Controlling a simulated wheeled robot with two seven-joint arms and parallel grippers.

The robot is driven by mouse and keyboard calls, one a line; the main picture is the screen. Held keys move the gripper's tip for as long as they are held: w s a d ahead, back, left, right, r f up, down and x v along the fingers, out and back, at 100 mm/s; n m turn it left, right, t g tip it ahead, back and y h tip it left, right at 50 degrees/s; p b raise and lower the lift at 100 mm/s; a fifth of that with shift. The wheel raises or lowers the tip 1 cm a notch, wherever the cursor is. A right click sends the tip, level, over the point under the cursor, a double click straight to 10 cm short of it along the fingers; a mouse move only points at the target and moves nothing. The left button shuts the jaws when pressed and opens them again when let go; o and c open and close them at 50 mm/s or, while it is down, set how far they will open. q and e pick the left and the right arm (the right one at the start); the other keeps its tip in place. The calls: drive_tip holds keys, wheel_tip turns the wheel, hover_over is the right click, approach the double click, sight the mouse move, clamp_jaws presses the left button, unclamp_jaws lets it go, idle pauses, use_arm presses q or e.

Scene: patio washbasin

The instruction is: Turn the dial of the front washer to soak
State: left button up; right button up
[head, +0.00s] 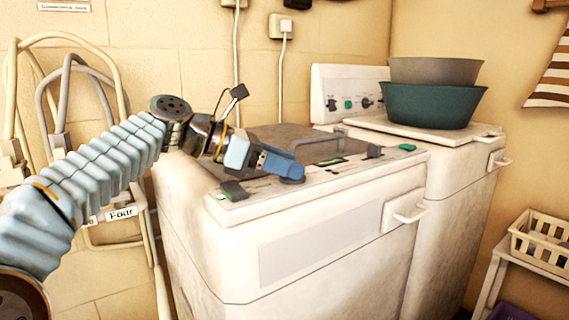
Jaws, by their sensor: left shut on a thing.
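The front washer (330,245) is a white, worn top-loading machine in the middle of the head view. Its control panel (345,172) runs along the front top edge. A dark knob (233,189) sits at the panel's left end, and another dark knob (374,151) is toward the right. My left gripper (289,172) reaches in from the left and is shut on the dial at the panel's middle. The blue fingers cover that dial, so its pointer and most nearby markings are hidden. My right gripper is not in view.
A green button (407,147) is at the panel's right end. A second white washer (455,185) stands behind, bearing stacked bowls (432,103). A cream basket (540,240) is on a stand at right. Hoses (65,75) hang on the left wall.

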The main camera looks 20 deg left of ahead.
use_arm(q)
drive_tip(key=shift+w+a+m+g+h, duration=0.15)
drive_tip(key=shift+m+g+h, duration=0.15)
drive_tip(key=shift+m+g, duration=0.5)
drive_tip(key=shift+w+d+m+g+h, duration=0.1)
drive_tip(key=shift+m+g+h, duration=0.2)
drive_tip(key=shift+m+g, duration=0.5)
drive_tip(key=shift+g, duration=0.3)
drive_tip(key=o, duration=1)
drive_tip(key=shift+o, duration=0.2)
